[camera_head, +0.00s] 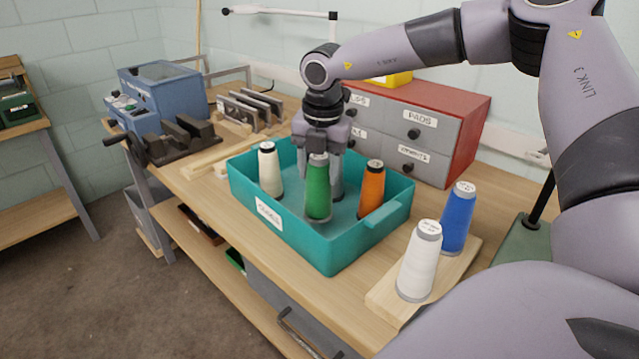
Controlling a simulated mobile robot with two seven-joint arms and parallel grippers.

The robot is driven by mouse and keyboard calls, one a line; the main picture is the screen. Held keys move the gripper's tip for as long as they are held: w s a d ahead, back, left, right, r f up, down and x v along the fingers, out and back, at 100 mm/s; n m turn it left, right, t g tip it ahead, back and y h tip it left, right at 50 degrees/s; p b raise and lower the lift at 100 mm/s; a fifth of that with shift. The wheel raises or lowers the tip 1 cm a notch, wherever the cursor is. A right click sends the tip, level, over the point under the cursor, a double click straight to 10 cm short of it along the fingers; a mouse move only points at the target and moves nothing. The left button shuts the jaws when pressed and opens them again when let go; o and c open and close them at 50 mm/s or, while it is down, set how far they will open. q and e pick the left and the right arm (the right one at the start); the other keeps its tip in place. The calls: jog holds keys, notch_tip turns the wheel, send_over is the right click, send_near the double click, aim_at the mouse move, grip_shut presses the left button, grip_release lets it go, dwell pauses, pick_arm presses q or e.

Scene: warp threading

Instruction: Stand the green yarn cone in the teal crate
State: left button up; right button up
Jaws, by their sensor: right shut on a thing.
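The green yarn cone (318,193) is upright inside the teal crate (300,235), between a cream cone (270,172) on the left and an orange cone (371,190) on the right. My right gripper (319,153) reaches down from above and is shut on the top of the green cone. A grey cone (337,180) shows partly behind the green one. I cannot tell whether the green cone's base touches the crate floor. My left gripper is not in view.
A white cone (420,262) and a blue cone (458,218) stand on a wooden board (385,295) right of the crate. A grey and red drawer unit (465,130) stands behind it. A dark vise (180,142) and a blue machine (165,90) are at the left.

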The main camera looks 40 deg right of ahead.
jog(key=shift+f, duration=2.05)
jog(key=shift+f, duration=0.15)
jog(key=o, duration=1)
jog(key=shift+o, duration=0.2)
jog(key=r, duration=0.8)
jog(key=s+r, duration=0.1)
jog(key=r, duration=0.3)
jog(key=shift+s+a+r+b, duration=0.1)
jog(key=shift+a+r+b, duration=0.05)
jog(key=shift+b, duration=0.2)
